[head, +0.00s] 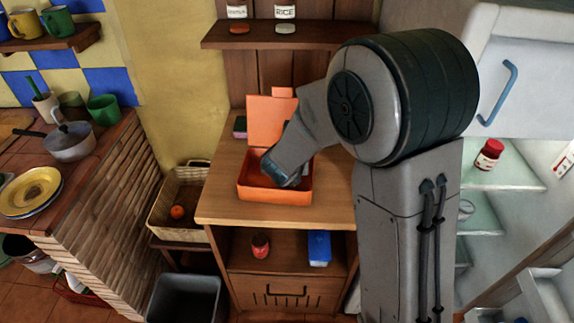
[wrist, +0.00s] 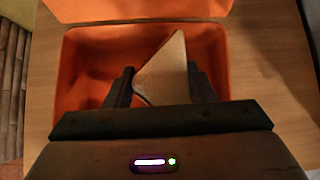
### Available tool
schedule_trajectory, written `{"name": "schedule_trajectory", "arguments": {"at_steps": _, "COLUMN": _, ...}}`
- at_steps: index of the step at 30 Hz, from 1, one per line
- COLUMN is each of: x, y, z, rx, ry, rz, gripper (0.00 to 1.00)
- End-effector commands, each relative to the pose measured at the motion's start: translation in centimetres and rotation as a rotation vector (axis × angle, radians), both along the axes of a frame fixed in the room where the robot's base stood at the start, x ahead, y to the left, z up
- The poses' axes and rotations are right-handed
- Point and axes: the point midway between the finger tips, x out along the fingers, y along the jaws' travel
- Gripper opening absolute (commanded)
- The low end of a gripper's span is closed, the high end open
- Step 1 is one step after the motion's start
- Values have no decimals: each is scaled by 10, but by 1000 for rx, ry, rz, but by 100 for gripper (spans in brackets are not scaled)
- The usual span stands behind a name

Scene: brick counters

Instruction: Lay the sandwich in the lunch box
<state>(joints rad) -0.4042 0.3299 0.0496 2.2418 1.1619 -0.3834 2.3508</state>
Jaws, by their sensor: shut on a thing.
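The lunch box (head: 262,193) is orange, with its lid (head: 268,122) standing open at the back, on the wooden cabinet top. In the wrist view its wall (wrist: 66,85) and interior show around my gripper. My gripper (head: 283,178) is at the box opening in the head view. In the wrist view my gripper (wrist: 160,88) is shut on the sandwich (wrist: 165,72), a pale brown triangular piece standing tilted between the fingers, over or inside the box. I cannot tell whether it touches the box floor. The sandwich is hidden in the head view.
The cabinet top (head: 225,208) is mostly clear around the box. A small dark item (head: 240,127) lies left of the lid. A wicker basket (head: 178,232) is at the left. A shelf (head: 270,42) with jars hangs above. An open fridge (head: 500,170) stands at the right.

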Motion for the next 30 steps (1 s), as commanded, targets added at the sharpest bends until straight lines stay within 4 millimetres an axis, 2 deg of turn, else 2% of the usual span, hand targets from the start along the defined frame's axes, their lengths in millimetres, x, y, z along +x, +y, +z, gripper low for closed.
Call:
{"name": "schedule_trajectory", "arguments": {"at_steps": 17, "x": 0, "y": 0, "z": -12, "rx": 0, "ry": 0, "rz": 0, "gripper": 44}}
{"name": "schedule_trajectory", "arguments": {"at_steps": 20, "x": 0, "y": 0, "z": -12, "rx": 0, "ry": 0, "rz": 0, "gripper": 71}}
{"name": "schedule_trajectory", "arguments": {"at_steps": 30, "x": 0, "y": 0, "z": -10, "rx": 0, "ry": 0, "rz": 0, "gripper": 71}}
